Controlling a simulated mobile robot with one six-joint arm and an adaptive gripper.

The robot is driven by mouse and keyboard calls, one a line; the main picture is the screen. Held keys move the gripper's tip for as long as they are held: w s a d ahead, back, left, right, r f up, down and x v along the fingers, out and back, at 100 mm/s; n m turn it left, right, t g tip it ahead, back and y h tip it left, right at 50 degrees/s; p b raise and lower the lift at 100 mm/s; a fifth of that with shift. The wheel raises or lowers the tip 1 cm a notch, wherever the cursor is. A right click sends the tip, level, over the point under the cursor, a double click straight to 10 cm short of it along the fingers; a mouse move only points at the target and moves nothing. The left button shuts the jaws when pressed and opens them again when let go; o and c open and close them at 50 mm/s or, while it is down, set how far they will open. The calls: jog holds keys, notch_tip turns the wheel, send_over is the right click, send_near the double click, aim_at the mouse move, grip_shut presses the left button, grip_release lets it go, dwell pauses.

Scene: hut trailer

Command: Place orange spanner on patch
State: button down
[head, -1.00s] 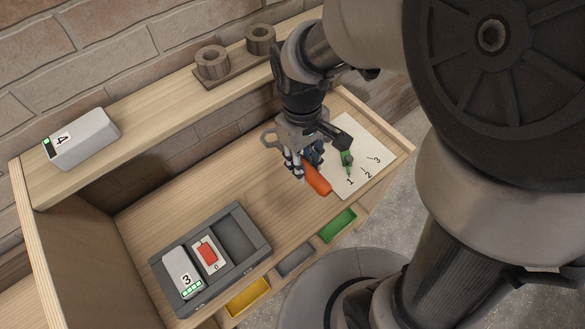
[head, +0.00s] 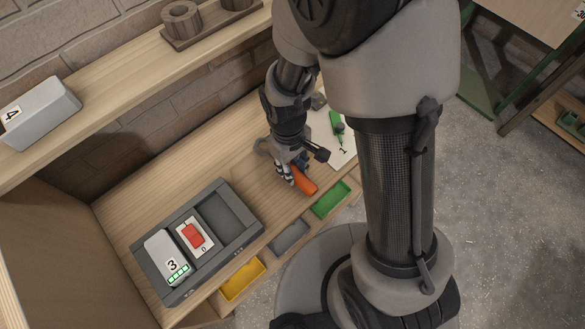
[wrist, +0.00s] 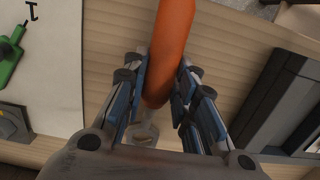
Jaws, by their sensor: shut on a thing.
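My gripper (head: 291,174) is shut on the orange spanner and holds it over the workbench. The spanner's orange handle (head: 306,181) points toward the bench's front edge; its grey ring end is behind the fingers. In the wrist view the orange handle (wrist: 173,40) runs up between the fingers, with the grey ring (wrist: 143,133) below. The white patch (head: 347,154) lies on the bench to the right of the gripper, marked "1" and partly hidden by my arm. A green tool (head: 337,124) lies on it. In the wrist view the patch (wrist: 58,85) is at the left, apart from the spanner.
A grey tray (head: 233,250) at left holds a box marked 3 (head: 165,257) and a red-topped piece (head: 193,235). Green (head: 330,201), grey (head: 290,237) and yellow (head: 242,279) bins line the front edge. A shelf (head: 110,88) runs behind. Bare bench lies between tray and gripper.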

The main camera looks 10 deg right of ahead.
jog(key=shift+f, duration=0.35)
jog(key=shift+f, duration=0.2)
jog(key=c, duration=1.3)
grip_release()
jog(key=shift+r, duration=0.15)
notch_tip(320, 180, up, 12)
jog(key=p, duration=0.5)
jog(key=s+d+r+m+t, duration=0.2)
jog(key=s+d+r+m, duration=0.1)
jog(key=r, duration=0.6)
jog(key=s+d+r+m+t, duration=0.3)
jog(key=s+d+r, duration=0.3)
jog(key=r, duration=0.4)
jog(key=shift+s+m+y, duration=0.3)
jog(key=shift+s+m, duration=0.1)
jog(key=shift+s, duration=0.3)
